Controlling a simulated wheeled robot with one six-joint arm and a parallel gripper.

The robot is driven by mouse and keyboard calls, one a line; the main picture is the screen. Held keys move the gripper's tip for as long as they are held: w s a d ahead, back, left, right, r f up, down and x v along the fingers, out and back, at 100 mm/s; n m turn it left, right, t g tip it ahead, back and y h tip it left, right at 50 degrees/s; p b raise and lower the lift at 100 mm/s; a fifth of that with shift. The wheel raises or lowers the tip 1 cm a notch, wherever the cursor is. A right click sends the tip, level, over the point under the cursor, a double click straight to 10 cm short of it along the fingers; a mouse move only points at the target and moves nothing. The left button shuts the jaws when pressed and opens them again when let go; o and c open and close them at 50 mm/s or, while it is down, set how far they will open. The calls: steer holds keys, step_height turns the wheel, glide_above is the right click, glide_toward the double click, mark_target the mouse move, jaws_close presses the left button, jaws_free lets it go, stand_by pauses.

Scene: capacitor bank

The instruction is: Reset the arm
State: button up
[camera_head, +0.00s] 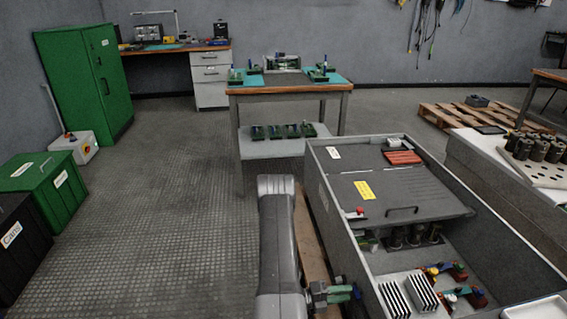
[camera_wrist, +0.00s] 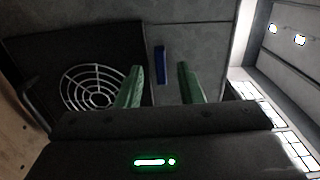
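My arm stretches forward at the lower middle of the head view, along the left side of a grey open-topped cabinet (camera_head: 480,232). My gripper (camera_head: 350,292) has green fingers and sits beside the cabinet's near left wall. In the wrist view my gripper (camera_wrist: 160,68) shows two green fingers standing well apart. Nothing is held between them. A small blue strip (camera_wrist: 160,65) shows in the gap, touching neither finger. It seems to lie beyond the fingers.
The cabinet holds a grey panel with a handle (camera_head: 402,210), dark cylinders and finned modules. A workbench (camera_head: 285,88) stands ahead. Green boxes (camera_head: 45,190) stand at left, and a pallet (camera_head: 455,117) lies at back right. The left floor is open. A round grille (camera_wrist: 92,88) shows in the wrist view.

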steer(key=shift+w+d, duration=0.15)
steer(key=shift+d, duration=0.8)
steer(key=shift+a, duration=0.1)
steer(key=s+a+p, duration=0.2)
steer(key=a+p, duration=0.1)
steer(key=a, duration=1)
steer(key=d+m+b, duration=0.1)
steer(key=d+m, duration=0.1)
steer(key=d, duration=0.2)
steer(key=w+d+m+b, duration=0.1)
steer(key=d+m+b, duration=0.1)
steer(key=d, duration=0.3)
steer(key=w+d+m+b, duration=0.1)
steer(key=d+m+b, duration=0.1)
steer(key=d+m, duration=0.2)
steer(key=shift+d+r, duration=0.15)
steer(key=shift+d, duration=0.05)
stand_by(0.4)
steer(key=shift+r, duration=0.1)
stand_by(0.3)
